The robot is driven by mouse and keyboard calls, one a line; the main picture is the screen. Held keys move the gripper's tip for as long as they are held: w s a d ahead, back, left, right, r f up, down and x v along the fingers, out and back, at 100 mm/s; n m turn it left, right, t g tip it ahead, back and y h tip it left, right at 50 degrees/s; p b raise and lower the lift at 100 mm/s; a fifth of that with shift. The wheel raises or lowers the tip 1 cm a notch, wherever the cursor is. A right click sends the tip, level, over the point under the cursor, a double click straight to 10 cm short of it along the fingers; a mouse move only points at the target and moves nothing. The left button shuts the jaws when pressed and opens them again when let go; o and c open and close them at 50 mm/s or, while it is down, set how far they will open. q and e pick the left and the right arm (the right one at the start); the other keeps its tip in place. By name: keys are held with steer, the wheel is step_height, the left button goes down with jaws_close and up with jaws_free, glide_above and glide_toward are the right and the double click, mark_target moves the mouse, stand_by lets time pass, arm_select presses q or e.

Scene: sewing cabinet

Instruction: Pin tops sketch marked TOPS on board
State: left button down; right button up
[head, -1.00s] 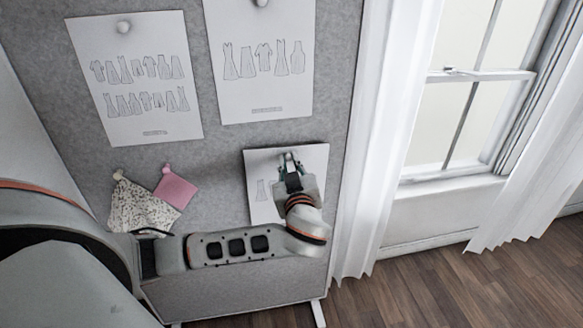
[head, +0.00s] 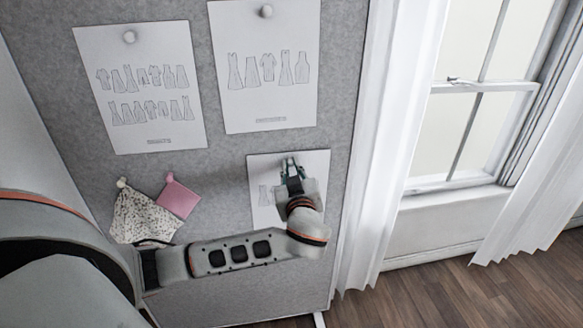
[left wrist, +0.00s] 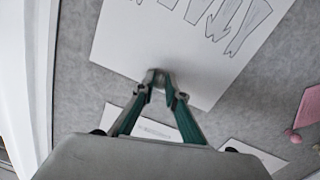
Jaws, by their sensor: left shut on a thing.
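A white sheet with garment outlines (head: 262,173) is at the lower right of the grey board (head: 215,210), lying close against it. Its lower part is hidden by my left arm, and no TOPS label is readable. My left gripper (head: 290,164) is at the sheet's upper edge. In the left wrist view the sheet (left wrist: 165,45) fills the upper middle, and my left gripper (left wrist: 160,88) is shut on a small grey pin head (left wrist: 155,77) at its edge. Whether the pin is in the board cannot be told. My right gripper is not in view.
Two pinned sketch sheets hang above, one on the left (head: 140,85) and one on the right (head: 265,65). A speckled swatch (head: 140,215) and a pink swatch (head: 178,198) hang at left. A white curtain (head: 385,140) and window are to the right.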

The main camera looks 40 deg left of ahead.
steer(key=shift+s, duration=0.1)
arm_select(q)
steer(key=shift+w+a, duration=0.1)
steer(key=c, duration=2)
jaws_free()
steer(key=shift+o, duration=0.2)
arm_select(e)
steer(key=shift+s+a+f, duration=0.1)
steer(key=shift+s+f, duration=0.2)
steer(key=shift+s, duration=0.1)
arm_select(q)
steer(key=v, duration=1.2)
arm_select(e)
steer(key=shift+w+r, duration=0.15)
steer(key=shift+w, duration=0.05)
